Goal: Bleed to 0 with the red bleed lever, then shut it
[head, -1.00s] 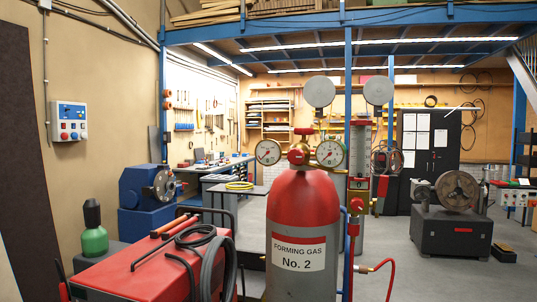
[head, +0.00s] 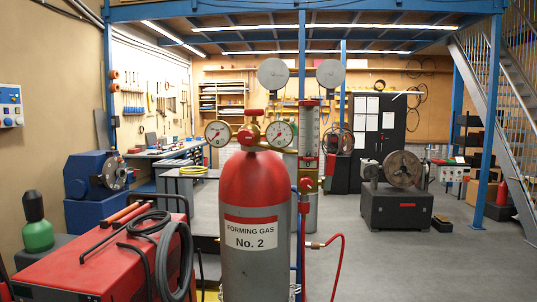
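A red and grey gas cylinder (head: 254,190) labelled "FORMING GAS No. 2" stands upright in the middle of the head view. On its top is a valve with a red handwheel (head: 253,113) and a red knob (head: 248,136). A left gauge (head: 217,133) and a right gauge (head: 280,134) flank it; their needles are too small to read surely. A flowmeter tube (head: 309,130) stands to the right, with red fittings (head: 305,186) below and a red hose (head: 336,252). I cannot tell which red part is the bleed lever. Neither of my grippers is in view.
A red cart (head: 75,275) with black cable (head: 180,262) stands at the lower left, beside a green bottle (head: 37,235). A dark machine with a round plate (head: 402,169) stands to the right, and blue posts (head: 489,125) rise there. The grey floor at the right front is clear.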

